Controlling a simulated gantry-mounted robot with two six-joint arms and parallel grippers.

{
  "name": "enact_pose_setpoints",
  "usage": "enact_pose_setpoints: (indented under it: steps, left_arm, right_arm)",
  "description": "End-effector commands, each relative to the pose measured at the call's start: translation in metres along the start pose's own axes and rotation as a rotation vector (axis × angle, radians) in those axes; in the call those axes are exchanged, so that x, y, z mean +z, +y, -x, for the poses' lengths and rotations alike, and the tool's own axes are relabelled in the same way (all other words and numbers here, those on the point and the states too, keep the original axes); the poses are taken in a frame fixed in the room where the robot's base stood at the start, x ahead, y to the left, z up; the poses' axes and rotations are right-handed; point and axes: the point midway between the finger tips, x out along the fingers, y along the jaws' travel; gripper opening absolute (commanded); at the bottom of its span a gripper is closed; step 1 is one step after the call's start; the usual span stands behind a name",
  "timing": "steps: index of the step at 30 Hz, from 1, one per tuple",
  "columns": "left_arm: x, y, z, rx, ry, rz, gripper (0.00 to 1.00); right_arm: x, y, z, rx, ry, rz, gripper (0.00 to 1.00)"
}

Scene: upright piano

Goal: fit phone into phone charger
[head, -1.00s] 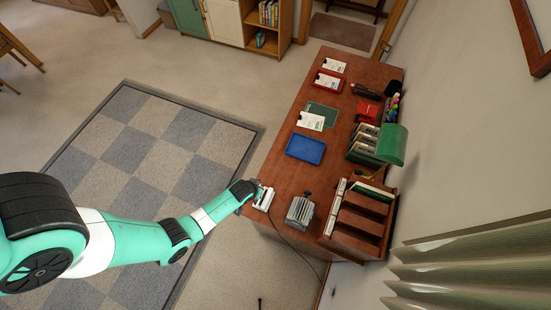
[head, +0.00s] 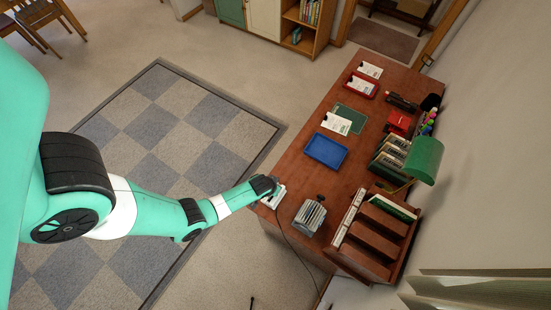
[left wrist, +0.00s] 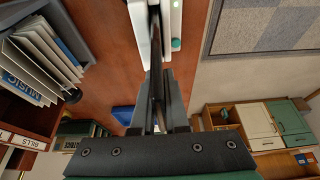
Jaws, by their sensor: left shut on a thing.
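The phone charger (head: 275,199) is a white block at the near left edge of the brown desk, with a dark cable running from it. My left gripper (head: 272,189) is right at the charger and partly covers it. In the left wrist view, the left gripper (left wrist: 157,80) is shut on a thin dark slab, seen edge-on, which looks like the phone (left wrist: 155,45). White parts of the charger (left wrist: 139,30) show on both sides of its far end. I cannot tell whether the phone is seated in the charger. My right gripper is not in view.
A grey file holder (head: 309,216) stands just right of the charger, and a wooden rack (head: 372,243) stands beyond it. A blue tray (head: 326,150) lies farther back on the desk (head: 297,175). A green lamp (head: 424,160) is at the wall side.

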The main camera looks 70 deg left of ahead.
Motion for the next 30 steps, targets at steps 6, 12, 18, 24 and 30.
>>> enact_pose_setpoints:
  steps: [6,12,18,24,30]
  left_arm:
    - [0.001,0.0,-0.002,0.0,0.0,0.0,0.35]
    - [0.001,0.0,-0.002,0.0,0.0,0.0,0.42]
    - [-0.001,0.0,0.004,0.0,0.001,0.0,0.42]
    - [-0.003,0.0,0.043,0.002,0.002,-0.001,0.42]
    - [-0.003,0.0,0.074,0.0,0.0,-0.001,0.42]
  right_arm:
    - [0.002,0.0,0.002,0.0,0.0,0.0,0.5]
    - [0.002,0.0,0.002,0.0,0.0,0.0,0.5]
    - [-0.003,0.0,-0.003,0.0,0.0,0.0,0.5]
    - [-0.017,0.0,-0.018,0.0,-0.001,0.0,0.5]
    - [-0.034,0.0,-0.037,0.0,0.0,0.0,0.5]
